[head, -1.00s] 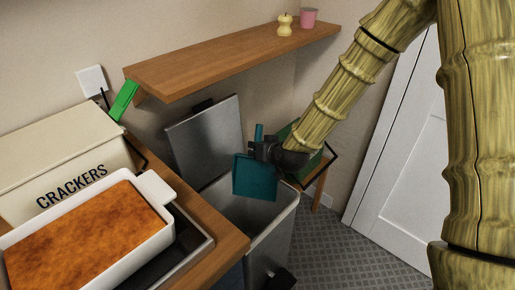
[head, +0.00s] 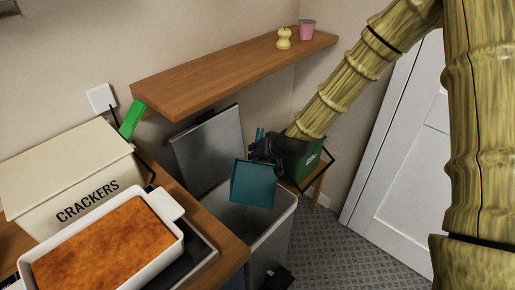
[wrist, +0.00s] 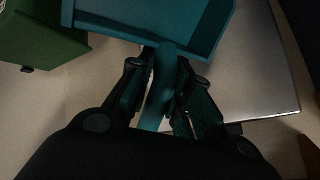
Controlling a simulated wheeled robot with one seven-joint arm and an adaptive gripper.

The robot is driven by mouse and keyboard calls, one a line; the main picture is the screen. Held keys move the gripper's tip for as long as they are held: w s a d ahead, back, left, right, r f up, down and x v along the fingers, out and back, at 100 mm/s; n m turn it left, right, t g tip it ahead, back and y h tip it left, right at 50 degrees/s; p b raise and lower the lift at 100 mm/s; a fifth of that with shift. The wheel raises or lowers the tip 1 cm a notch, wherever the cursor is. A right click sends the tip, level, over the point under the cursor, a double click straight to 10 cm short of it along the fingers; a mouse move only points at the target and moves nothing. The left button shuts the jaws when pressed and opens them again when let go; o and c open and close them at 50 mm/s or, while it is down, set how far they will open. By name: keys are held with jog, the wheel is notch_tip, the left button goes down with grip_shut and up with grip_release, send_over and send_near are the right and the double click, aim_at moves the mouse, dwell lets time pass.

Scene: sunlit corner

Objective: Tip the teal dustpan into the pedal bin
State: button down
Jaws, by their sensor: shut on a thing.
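The teal dustpan (head: 254,184) hangs over the mouth of the pedal bin, its pan tilted steeply with the wide edge low. My gripper (head: 262,148) is shut on its handle, which also shows between the fingers in the wrist view (wrist: 160,88). The pan of the dustpan fills the top middle of the wrist view. The grey pedal bin (head: 279,236) stands on the floor with its lid (head: 208,152) raised against the wall. The dustpan hides part of the bin's opening. I cannot see any contents on the pan.
A counter at left holds a crackers box (head: 70,180) and a white baking dish (head: 172,206) close to the bin. A wooden shelf (head: 220,75) overhangs the lid. A green box (head: 304,160) on a small table stands behind my gripper. The tiled floor (head: 345,255) at right is clear.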

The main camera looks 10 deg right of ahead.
aim_at(257, 135)
jog(key=shift+w+r+m+g+y+p, duration=0.1)
jog(key=shift+r+m+g+y+p, duration=0.25)
jog(key=shift+r+g+p, duration=1.05)
jog(key=shift+r+m+g+y+p, duration=0.3)
jog(key=shift+r+p, duration=0.5)
jog(key=shift+p, duration=1.45)
notch_tip(257, 135, up, 2)
jog(key=g+y+p, duration=0.1)
jog(key=p, duration=0.2)
jog(key=shift+r+m+g+p, duration=0.1)
jog(key=shift+m+g+p, duration=0.2)
jog(key=shift+m+g, duration=0.1)
jog(key=shift+r+g+y+p, duration=0.25)
jog(key=shift+r+g+p, duration=0.15)
jog(key=shift+g+p, duration=0.2)
jog(key=s+f+n+g, duration=0.2)
jog(key=s+f, duration=0.3)
jog(key=s, duration=0.9)
jog(key=shift+s+d+f+n, duration=0.35)
jog(key=shift+d+f+n, duration=0.05)
jog(key=shift+n, duration=0.45)
